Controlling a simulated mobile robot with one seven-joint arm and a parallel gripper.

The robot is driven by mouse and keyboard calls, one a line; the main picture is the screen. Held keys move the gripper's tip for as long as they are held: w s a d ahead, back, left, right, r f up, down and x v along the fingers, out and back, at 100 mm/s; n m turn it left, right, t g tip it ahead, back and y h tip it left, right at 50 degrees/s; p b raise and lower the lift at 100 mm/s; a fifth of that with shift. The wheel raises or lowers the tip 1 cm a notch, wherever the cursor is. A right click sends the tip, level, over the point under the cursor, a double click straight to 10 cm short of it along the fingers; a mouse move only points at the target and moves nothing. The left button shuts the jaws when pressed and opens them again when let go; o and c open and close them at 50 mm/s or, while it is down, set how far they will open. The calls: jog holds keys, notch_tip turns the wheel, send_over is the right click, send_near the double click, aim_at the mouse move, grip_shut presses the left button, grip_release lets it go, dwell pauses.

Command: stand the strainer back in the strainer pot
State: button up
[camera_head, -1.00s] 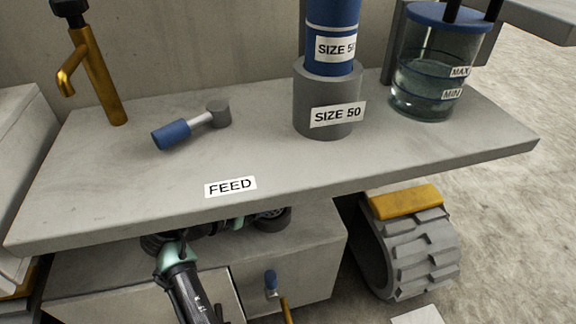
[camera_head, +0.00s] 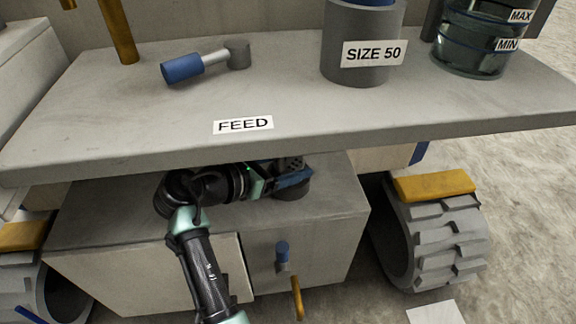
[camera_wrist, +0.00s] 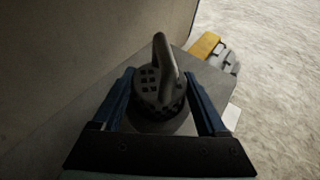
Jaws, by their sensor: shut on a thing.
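The strainer (camera_wrist: 150,84) is a dark round piece with square holes and a raised bar handle (camera_wrist: 163,58). In the wrist view it sits between the two blue fingers of my gripper (camera_wrist: 160,80), which is shut on it. In the head view my gripper (camera_head: 291,179) is under the overhanging FEED slab, with a dark holed part of the strainer (camera_head: 291,162) showing by its fingers. A round dark grey pot-like piece (camera_head: 292,191) shows just beneath, on the lower block. Whether the strainer is inside it or above it, I cannot tell.
The FEED slab (camera_head: 130,130) overhangs my arm closely. A tracked wheel (camera_head: 435,240) stands to the right. On the slab are a blue-handled tool (camera_head: 183,68) and a SIZE 50 cylinder (camera_head: 352,70).

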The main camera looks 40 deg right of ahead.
aim_at(278, 167)
jog(key=o, duration=1.5)
jog(key=shift+f, duration=0.1)
jog(key=shift+a+r+p, duration=0.25)
jog(key=shift+r+p, duration=0.05)
jog(key=shift+r, duration=0.05)
jog(key=p+v, duration=0.4)
jog(key=v, duration=0.2)
jog(key=shift+s, duration=0.1)
jog(key=shift+a, duration=0.45)
